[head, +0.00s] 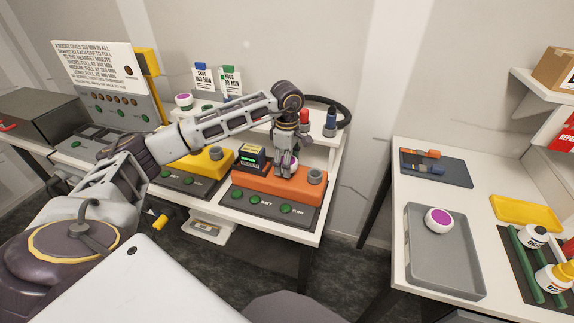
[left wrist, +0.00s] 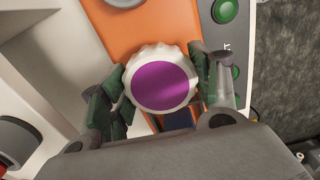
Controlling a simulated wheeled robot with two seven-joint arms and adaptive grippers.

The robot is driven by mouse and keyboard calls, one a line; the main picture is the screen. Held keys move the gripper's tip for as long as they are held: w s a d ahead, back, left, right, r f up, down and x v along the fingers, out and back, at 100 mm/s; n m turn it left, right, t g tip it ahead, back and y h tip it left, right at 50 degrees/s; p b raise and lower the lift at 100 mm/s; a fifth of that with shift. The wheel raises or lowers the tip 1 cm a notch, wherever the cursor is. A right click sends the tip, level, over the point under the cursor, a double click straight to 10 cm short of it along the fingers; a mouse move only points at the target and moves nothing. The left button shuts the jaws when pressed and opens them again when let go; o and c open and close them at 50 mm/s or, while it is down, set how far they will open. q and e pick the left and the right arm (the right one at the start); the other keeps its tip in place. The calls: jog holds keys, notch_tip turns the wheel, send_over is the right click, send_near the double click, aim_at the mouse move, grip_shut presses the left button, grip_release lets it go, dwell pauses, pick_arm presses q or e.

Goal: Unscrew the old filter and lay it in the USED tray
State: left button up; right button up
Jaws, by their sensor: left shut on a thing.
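A white ribbed filter with a purple top (left wrist: 162,84) is at the orange unit (head: 255,183). My left gripper (head: 286,162) comes down over the unit, and its green-padded fingers are closed on either side of the filter. In the head view the fingers mostly hide this filter (head: 293,161); I cannot tell whether it is still threaded in. A similar purple-topped filter (head: 438,219) lies in a grey tray (head: 450,278) on the right table. Another (head: 183,100) stands on the back shelf. I can read no USED label. My right gripper is not in view.
A yellow unit (head: 212,161) stands left of the orange one. Red and blue-grey bottles (head: 330,121) stand on the shelf behind my gripper. The right table (head: 400,240) is across a floor gap, with a yellow tray (head: 525,212) and white bottles (head: 553,278). The grey tray has free room.

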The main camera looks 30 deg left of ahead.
pick_arm(q)
jog(key=shift+n, duration=2.8)
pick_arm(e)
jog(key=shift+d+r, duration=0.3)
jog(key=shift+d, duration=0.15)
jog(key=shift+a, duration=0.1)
pick_arm(q)
jog(key=o, duration=0.9)
jog(key=shift+o, duration=1.3)
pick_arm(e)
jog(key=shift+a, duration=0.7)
